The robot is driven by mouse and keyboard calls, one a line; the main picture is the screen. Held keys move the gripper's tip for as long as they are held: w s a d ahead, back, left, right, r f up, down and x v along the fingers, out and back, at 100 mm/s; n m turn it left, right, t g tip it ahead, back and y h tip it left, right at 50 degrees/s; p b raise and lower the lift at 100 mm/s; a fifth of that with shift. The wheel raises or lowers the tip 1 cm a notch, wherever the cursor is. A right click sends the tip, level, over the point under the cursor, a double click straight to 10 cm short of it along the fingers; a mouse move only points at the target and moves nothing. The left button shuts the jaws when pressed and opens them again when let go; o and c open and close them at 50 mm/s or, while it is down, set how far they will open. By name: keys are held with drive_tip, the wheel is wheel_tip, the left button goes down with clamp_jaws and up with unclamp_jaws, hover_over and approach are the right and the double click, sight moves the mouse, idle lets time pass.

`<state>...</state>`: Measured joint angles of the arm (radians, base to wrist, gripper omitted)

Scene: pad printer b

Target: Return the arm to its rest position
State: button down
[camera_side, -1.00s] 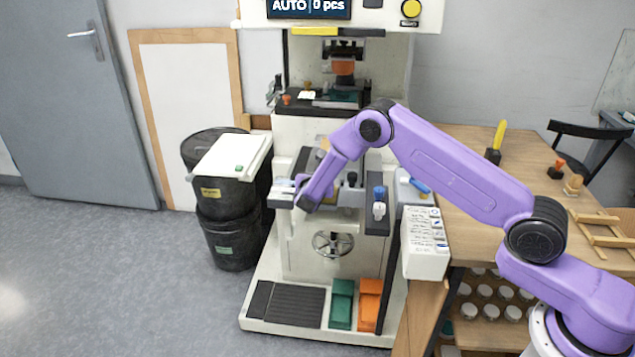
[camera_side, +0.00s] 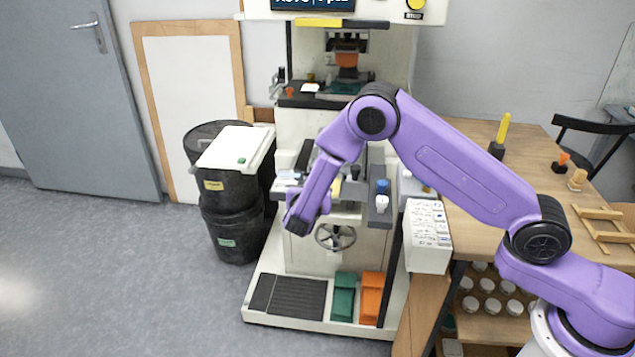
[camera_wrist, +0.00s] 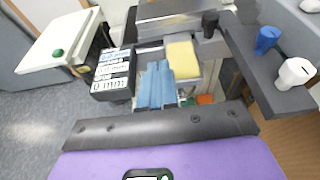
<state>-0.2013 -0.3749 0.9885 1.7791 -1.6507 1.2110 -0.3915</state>
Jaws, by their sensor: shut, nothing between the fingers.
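My purple arm reaches from the lower right across the side view, over the bench corner. Its wrist end hangs in front of the pad printer (camera_side: 300,258), above the foot pedals and beside the handwheel. I cannot tell the gap between the fingers and these things.
Black bins (camera_side: 232,222) with a white board (camera_side: 236,148) on top stand left of the printer. Blue-topped (camera_wrist: 268,38) and white (camera_wrist: 296,71) items sit on the printer's dark side rail. A wooden bench (camera_side: 470,150) is at right. The floor at left is clear.

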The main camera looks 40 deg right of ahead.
drive_tip(key=s+d+r+m+g+y, duration=0.1)
drive_tip(key=s+r+m+g+y, duration=0.2)
drive_tip(key=s, duration=1.1)
drive_tip(key=s+d+r+m+g+y, duration=0.2)
drive_tip(key=s+m, duration=0.4)
drive_tip(key=s, duration=0.8)
drive_tip(key=s+d+r+m+g+y, duration=0.1)
drive_tip(key=s+r+m+g+y, duration=0.4)
drive_tip(key=s, duration=0.9)
drive_tip(key=shift+d+r+y, duration=0.4)
drive_tip(key=shift+r, duration=0.3)
